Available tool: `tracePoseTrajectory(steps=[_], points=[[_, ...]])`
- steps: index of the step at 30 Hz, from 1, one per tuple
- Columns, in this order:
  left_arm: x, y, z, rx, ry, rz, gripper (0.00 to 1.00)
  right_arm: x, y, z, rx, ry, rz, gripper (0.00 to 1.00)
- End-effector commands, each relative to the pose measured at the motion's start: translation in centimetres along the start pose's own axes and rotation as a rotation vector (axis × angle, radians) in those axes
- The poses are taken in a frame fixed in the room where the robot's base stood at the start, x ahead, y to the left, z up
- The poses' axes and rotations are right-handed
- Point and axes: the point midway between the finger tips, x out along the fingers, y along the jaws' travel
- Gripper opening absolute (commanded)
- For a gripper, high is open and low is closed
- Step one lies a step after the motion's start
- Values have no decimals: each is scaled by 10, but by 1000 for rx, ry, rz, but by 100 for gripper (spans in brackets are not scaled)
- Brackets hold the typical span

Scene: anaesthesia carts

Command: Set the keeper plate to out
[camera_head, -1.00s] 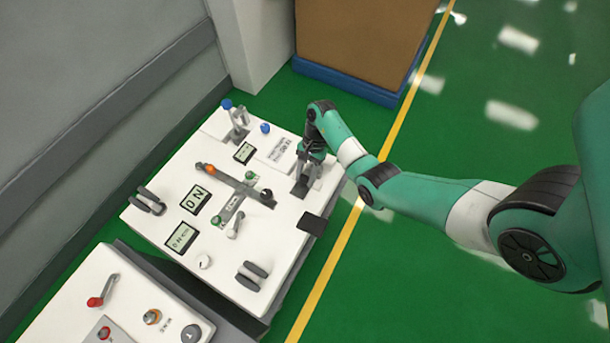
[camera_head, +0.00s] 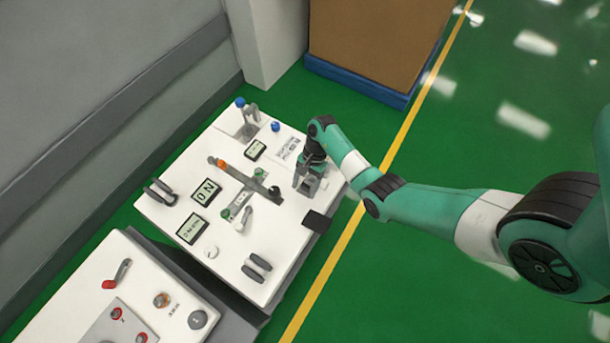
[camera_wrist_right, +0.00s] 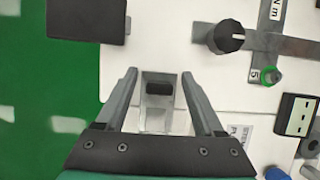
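My right gripper (camera_head: 309,185) is over the right part of the white cart top (camera_head: 225,272). In the right wrist view, its fingers (camera_wrist_right: 160,90) are apart, on either side of a pale boxy fitting (camera_wrist_right: 158,117) with a dark piece inside (camera_wrist_right: 159,88). I cannot tell whether the fingers touch it. A flat black plate (camera_head: 317,221) lies at the cart's right edge, apart from the gripper; it also shows in the right wrist view (camera_wrist_right: 86,20). No readable label tells me which part is the keeper plate. My left gripper is not in view.
The cart top carries a slotted track with an orange-knobbed lever (camera_head: 221,162), a black knob (camera_head: 274,192), a green knob (camera_head: 226,214), small displays (camera_head: 198,191) and grey handles (camera_head: 257,266). A second cart (camera_head: 60,300) stands at lower left. Green floor lies open at right.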

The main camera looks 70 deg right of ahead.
Motion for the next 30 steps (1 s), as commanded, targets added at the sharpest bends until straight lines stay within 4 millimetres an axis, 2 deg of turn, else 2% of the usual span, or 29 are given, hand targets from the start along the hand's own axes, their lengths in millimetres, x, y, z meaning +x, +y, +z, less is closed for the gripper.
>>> tracePoseTrajectory(steps=[5,8,18,21,25,30], points=[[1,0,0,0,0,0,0,-1,0,0,1,1,-1,70],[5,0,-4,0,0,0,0,-11,-1,0,1,2,-2,70],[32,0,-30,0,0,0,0,-88,-1,1,2,3,-4,70],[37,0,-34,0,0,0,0,-105,-1,1,0,2,-2,70],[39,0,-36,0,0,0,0,-116,0,0,0,1,-1,70],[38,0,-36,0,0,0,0,-117,0,-1,0,1,0,70]])
